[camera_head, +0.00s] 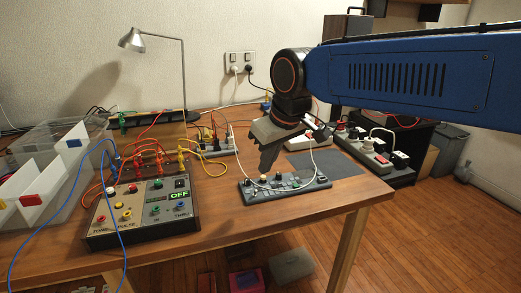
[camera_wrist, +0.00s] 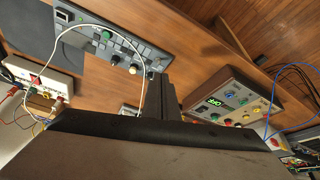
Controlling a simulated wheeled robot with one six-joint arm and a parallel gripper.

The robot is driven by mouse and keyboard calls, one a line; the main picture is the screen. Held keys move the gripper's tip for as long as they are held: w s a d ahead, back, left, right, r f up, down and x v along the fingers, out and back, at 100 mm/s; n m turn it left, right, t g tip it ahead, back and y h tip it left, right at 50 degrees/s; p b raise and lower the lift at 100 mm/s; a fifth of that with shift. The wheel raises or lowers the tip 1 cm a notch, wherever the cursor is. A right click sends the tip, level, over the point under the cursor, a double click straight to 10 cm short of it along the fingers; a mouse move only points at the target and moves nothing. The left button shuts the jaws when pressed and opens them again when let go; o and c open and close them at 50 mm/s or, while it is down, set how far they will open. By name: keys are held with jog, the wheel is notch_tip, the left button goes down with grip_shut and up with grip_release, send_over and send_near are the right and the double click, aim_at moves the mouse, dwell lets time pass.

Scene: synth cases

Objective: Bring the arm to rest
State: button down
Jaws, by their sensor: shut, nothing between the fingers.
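My blue arm (camera_head: 400,75) reaches in from the right in the head view, above the wooden table. My gripper (camera_head: 266,168) hangs from its dark wrist joint and points down, just behind a grey control panel (camera_head: 262,188) with knobs. Its fingers are together with nothing between them. In the wrist view the shut gripper (camera_wrist: 163,92) fills the lower middle, and the grey panel (camera_wrist: 100,42) lies beyond it. Whether the fingertips touch anything below cannot be told.
A tester box (camera_head: 140,222) showing OFF stands at the front left, with red and yellow leads. Clear bins (camera_head: 60,165) stand far left. A lamp (camera_head: 135,40), power strips (camera_head: 375,160) and loose cables surround the gripper. A dark mat (camera_head: 335,165) is bare.

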jog(key=s+d+f+m+h, duration=0.1)
jog(key=s+d+f+m, duration=0.1)
jog(key=s+d+f, duration=0.2)
jog(key=s+d+f+m, duration=0.3)
jog(key=s+d+f, duration=0.2)
jog(key=s+d, duration=0.3)
jog(key=s+d+f+m+t+h, duration=0.1)
jog(key=s+d+f, duration=0.4)
jog(key=d, duration=0.8)
jog(key=shift+s+m+h, duration=0.3)
jog(key=shift+s+m, duration=0.15)
jog(key=shift+m, duration=0.25)
jog(key=shift+d, duration=0.1)
